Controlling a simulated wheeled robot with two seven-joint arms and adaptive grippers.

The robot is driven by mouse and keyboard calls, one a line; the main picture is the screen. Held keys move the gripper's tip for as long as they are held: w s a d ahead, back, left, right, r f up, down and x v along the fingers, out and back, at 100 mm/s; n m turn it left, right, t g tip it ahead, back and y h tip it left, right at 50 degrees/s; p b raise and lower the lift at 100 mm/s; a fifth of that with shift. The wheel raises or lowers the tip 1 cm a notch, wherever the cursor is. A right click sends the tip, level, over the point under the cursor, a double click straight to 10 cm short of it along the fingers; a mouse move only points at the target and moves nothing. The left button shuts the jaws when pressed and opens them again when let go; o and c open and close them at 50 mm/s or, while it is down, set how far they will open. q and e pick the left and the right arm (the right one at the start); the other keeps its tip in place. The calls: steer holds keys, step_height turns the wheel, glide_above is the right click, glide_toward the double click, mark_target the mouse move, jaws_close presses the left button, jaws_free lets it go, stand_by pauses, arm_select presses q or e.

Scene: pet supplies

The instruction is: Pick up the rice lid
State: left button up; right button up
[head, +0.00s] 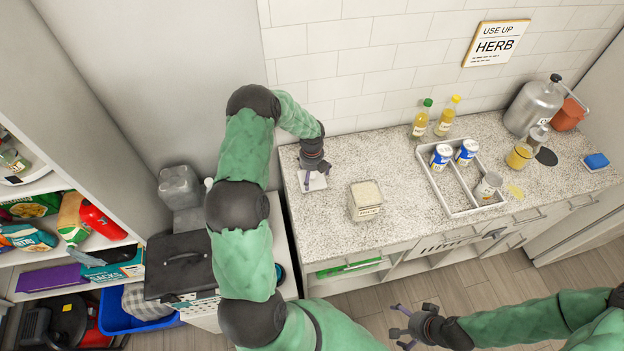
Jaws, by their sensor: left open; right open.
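A flat white square piece that looks like the rice lid (318,184) lies on the speckled counter near its left end. My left gripper (314,174) points down over it with its fingers open on either side. Part of the lid is hidden by the gripper, and I cannot tell if the fingers touch it. The rice container (366,212) stands to the right, with its top uncovered and pale rice showing. My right gripper (398,327) is open and empty, in front of the counter over the floor.
A divided grey tray (456,206) with several cans sits mid-counter (390,165). Two bottles (433,119) stand behind it. A metal canister (533,105), a jar (519,156) and a blue sponge (596,161) are at the right. Counter between container and tray is clear.

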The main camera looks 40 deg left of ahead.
arm_select(q)
steer(key=shift+f, duration=0.55)
